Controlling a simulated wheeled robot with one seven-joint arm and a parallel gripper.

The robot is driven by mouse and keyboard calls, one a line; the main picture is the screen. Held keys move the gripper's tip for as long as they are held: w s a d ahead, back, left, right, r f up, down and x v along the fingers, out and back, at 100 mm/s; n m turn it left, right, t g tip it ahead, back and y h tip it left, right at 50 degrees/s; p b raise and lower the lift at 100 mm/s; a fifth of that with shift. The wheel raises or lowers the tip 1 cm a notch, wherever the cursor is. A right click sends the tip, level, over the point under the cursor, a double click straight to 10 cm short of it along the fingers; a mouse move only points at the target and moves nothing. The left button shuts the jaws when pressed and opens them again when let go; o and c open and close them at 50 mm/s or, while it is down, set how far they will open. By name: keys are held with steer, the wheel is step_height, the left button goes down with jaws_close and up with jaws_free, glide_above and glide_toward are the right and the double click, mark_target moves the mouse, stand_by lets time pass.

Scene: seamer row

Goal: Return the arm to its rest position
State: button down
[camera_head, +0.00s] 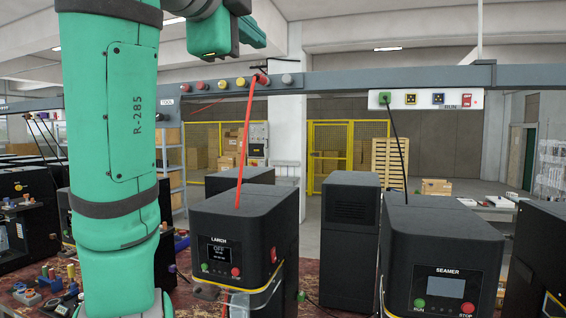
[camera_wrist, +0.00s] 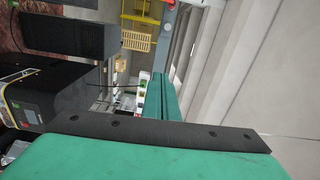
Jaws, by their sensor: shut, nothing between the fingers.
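My arm rises at the left of the head view, its green link marked R-285 large in front of the scene. My gripper (camera_head: 256,38) is at the top, left of centre, raised just above the grey overhead rail (camera_head: 340,82) as the picture shows it. In the wrist view its two green fingers (camera_wrist: 163,97) lie side by side beyond a black plate and green housing. They are shut and hold nothing. Part of my arm runs out of the top of the head view.
The black SEAMER machine (camera_head: 445,250) is at the right. A tall black cabinet (camera_head: 349,240) stands between them. Small coloured parts lie at lower left.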

steer(key=w+a+f+n, duration=0.2)
steer(key=w+f, duration=0.4)
steer(key=f, duration=0.4)
steer(key=w+a+f+n, duration=0.1)
steer(key=w+f+n, duration=0.2)
steer(key=w+f, duration=0.5)
steer(key=w+a+f+n, duration=0.2)
steer(key=w+f, duration=0.2)
steer(key=f, duration=0.8)
step_height(320, 180, down, 36)
steer(key=s+d+n+y, duration=0.2)
steer(key=n+y, duration=0.1)
steer(key=n, duration=0.5)
steer(key=s+d+f+n+y, duration=0.1)
steer(key=s+d+f+n, duration=0.1)
steer(key=s+f, duration=1.05)
steer(key=s+d+f+n+y, duration=0.2)
steer(key=s+d+f+n, duration=0.1)
steer(key=s+f, duration=1)
steer(key=s+d+n+g, duration=0.1)
steer(key=s+d, duration=0.1)
steer(key=s, duration=2.8)
steer(key=shift+s+d+r+g, duration=0.3)
steer(key=shift+d+r+g, duration=0.1)
